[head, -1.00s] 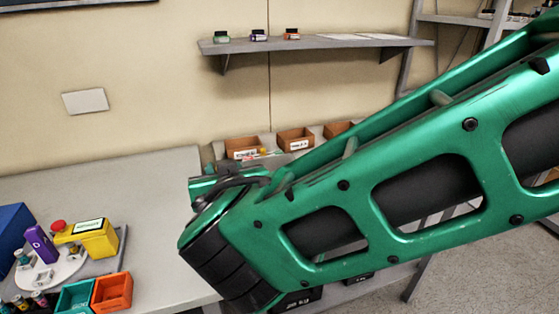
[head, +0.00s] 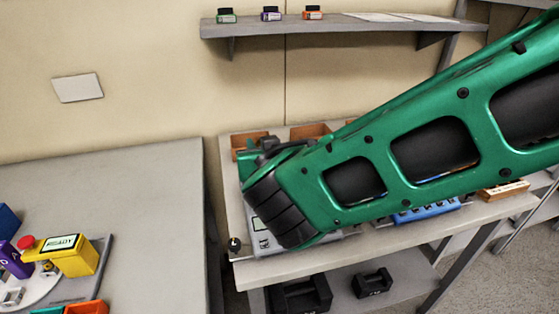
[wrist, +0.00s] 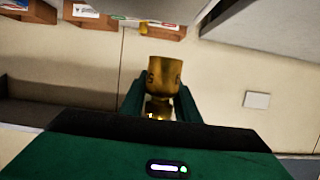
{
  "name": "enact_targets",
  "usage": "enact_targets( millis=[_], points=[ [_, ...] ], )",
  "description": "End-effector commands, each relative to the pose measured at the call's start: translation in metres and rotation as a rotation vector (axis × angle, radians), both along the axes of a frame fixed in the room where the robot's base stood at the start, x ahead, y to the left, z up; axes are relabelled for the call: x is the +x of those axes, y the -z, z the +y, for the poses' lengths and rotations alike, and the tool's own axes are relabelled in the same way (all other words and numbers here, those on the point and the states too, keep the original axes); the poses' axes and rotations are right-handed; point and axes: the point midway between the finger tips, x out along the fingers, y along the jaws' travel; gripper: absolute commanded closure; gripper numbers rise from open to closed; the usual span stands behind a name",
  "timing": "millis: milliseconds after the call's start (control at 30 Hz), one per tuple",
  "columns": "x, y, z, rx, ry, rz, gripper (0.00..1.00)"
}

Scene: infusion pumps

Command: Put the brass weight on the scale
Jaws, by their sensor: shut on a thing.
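The brass weight (wrist: 165,70) is a golden cylinder with a narrower neck, shown in the wrist view. My gripper (wrist: 160,100) is shut on it, with one green finger on each side of the neck. In the head view my green arm hides the weight and most of the gripper. A grey device with a small display, which looks like the scale (head: 262,238), sits on the right bench, partly hidden behind my arm. I cannot see whether anything is on it.
Brown bins (head: 310,132) stand along the back of the right bench (head: 370,243). A blue device (head: 428,213) lies on it, partly behind my arm. A wall shelf (head: 345,25) hangs above. The left bench (head: 150,200) holds a yellow pump (head: 75,258); its back is clear.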

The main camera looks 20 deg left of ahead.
Motion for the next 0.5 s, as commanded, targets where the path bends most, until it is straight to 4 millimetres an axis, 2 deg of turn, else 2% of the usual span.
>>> enact_targets(
  millis=[33,200,333,500],
  points=[
    [0.011,0.006,-0.005,0.000,0.004,-0.001,1.00],
    [0.040,0.024,-0.015,0.000,0.005,-0.001,1.00],
    [0.054,0.033,-0.019,0.001,0.003,-0.002,1.00],
    [0.060,0.037,-0.020,0.002,0.001,-0.004,1.00]
  ],
)
